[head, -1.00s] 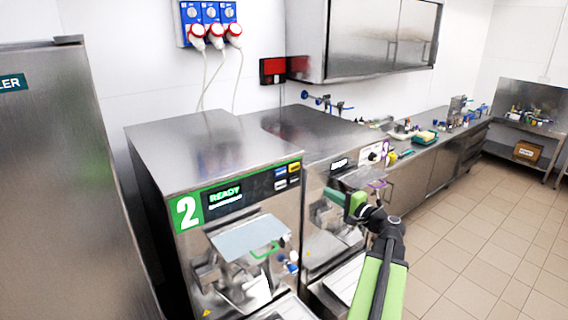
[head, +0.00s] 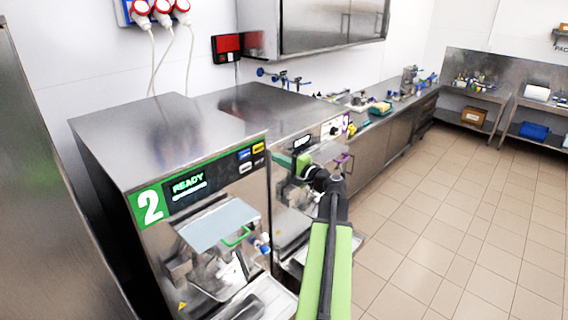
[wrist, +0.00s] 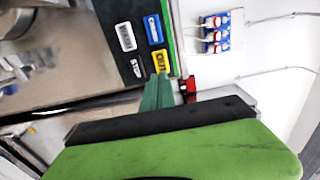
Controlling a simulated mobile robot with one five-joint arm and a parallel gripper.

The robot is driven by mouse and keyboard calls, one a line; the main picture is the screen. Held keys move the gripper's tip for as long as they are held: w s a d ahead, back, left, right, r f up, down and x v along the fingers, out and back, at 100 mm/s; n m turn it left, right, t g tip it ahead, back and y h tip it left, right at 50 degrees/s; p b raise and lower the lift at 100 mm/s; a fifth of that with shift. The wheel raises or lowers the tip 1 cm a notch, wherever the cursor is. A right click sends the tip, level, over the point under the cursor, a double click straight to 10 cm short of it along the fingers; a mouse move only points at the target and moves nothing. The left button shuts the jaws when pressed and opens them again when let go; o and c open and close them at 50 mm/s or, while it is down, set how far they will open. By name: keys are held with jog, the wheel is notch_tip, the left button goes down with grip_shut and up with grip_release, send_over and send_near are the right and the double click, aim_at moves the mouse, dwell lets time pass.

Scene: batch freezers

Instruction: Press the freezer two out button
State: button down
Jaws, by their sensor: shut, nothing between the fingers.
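Freezer two (head: 165,130) is a steel machine with a green "2" label and a lit READY display, at the left of the head view. Its panel has a yellow out button (head: 258,147), which also shows in the wrist view marked OUT (wrist: 160,62). A blue button (wrist: 153,29) and two pale buttons sit beside it. My gripper (head: 281,160) is shut and empty, just right of the panel in the head view. In the wrist view its green fingertips (wrist: 161,78) lie at the yellow button's lower edge. I cannot tell whether they touch it.
A second machine (head: 325,128) stands right of freezer two, partly behind my arm. A steel cabinet door (head: 40,200) is close on the left. A steel counter (head: 385,135) runs along the wall. The tiled floor (head: 450,210) at right is clear.

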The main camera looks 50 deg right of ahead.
jog(key=w, duration=0.7)
jog(key=shift+w+d, duration=0.3)
jog(key=shift+w, duration=0.05)
jog(key=shift+w+d+r, duration=0.1)
jog(key=shift+w, duration=0.65)
jog(key=shift+s+r, duration=0.2)
jog(key=shift+s, duration=0.05)
jog(key=shift+w, duration=0.15)
jog(key=shift+s+f, duration=0.15)
jog(key=shift+s, duration=0.2)
send_near(259, 148)
jog(key=s, duration=0.6)
